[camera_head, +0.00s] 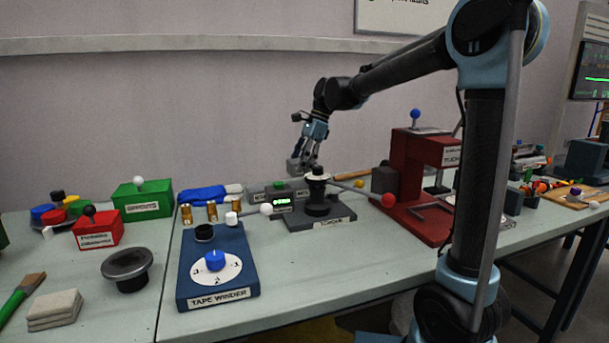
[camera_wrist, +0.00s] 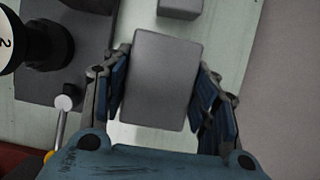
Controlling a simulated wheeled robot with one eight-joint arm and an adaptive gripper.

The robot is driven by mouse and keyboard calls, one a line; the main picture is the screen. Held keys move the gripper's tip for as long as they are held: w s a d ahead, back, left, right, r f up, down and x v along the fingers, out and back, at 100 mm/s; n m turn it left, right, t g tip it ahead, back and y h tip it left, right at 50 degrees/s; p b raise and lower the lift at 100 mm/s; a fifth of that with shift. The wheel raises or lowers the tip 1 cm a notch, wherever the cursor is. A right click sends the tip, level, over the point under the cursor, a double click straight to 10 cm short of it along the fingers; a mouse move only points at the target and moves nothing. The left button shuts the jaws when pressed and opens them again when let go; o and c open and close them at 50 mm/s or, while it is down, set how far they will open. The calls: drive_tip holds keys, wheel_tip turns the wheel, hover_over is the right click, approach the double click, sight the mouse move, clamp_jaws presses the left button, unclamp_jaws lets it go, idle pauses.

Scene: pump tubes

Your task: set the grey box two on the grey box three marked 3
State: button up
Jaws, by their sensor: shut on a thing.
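My gripper (camera_head: 303,160) is above the back of the bench, shut on a grey box (camera_head: 296,166). In the wrist view the grey box (camera_wrist: 162,78) sits between the two blue-padded fingers of my gripper (camera_wrist: 162,92). I see no number on the held box. Another grey block (camera_wrist: 180,8) shows at the top edge of the wrist view, apart from the held box. Low grey shapes (camera_head: 257,193) lie behind the turner in the head view. I cannot read a 3 on any of them, so I cannot tell which is grey box three.
The black turner (camera_head: 318,207), with a dial and ball-ended levers, stands just below my gripper. A blue tape winder (camera_head: 217,272) is at front left. A red press (camera_head: 425,170) stands to the right. Green box (camera_head: 143,200) and brass cylinders (camera_head: 211,210) are left.

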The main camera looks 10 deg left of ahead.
drive_tip(key=shift+f, duration=1.65)
drive_tip(key=shift+f, duration=0.1)
drive_tip(key=o, duration=1.2)
drive_tip(key=shift+c, duration=0.2)
drive_tip(key=v, duration=1.2)
drive_tip(key=shift+a, duration=0.1)
